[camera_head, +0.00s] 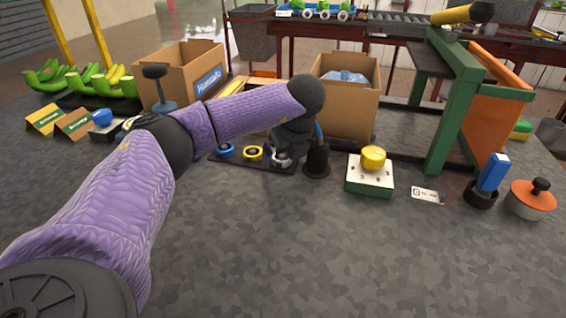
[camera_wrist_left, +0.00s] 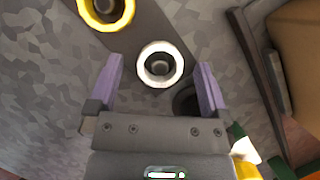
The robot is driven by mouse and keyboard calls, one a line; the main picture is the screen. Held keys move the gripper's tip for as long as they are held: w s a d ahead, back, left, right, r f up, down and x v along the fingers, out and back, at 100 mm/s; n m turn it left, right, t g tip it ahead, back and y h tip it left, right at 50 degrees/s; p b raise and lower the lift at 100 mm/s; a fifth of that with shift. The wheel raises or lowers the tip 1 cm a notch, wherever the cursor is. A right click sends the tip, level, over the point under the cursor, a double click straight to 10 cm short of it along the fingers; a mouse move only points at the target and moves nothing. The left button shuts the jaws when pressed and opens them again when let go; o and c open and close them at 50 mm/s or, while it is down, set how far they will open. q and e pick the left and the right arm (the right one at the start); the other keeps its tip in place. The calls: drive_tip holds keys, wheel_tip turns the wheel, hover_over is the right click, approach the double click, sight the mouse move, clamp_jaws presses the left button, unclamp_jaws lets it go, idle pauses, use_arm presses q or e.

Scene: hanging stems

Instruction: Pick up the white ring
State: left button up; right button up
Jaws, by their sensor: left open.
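The white ring (camera_wrist_left: 160,46) shows in the left wrist view, sitting around a dark peg on a dark strip. My left gripper (camera_wrist_left: 158,68) is open, with one purple finger on each side of the ring in that view. The fingers look apart from it, and I cannot tell the height gap. In the head view my left gripper (camera_head: 283,158) is over the right part of the dark peg strip (camera_head: 240,162) and largely hides the white ring. A yellow ring (camera_head: 246,154) and a blue ring (camera_head: 226,154) sit to its left. My right gripper is not in view.
A black cylindrical holder (camera_head: 316,160) stands close right of the gripper. Further right are a white-and-green box with a yellow knob (camera_head: 373,158), a green frame (camera_head: 452,110) and an orange-lidded pot (camera_head: 531,198). Cardboard boxes (camera_head: 345,105) stand behind. The front tabletop is clear.

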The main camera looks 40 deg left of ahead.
use_arm(q)
clamp_jaws()
idle(0.3)
drive_tip(key=shift+r, duration=0.15)
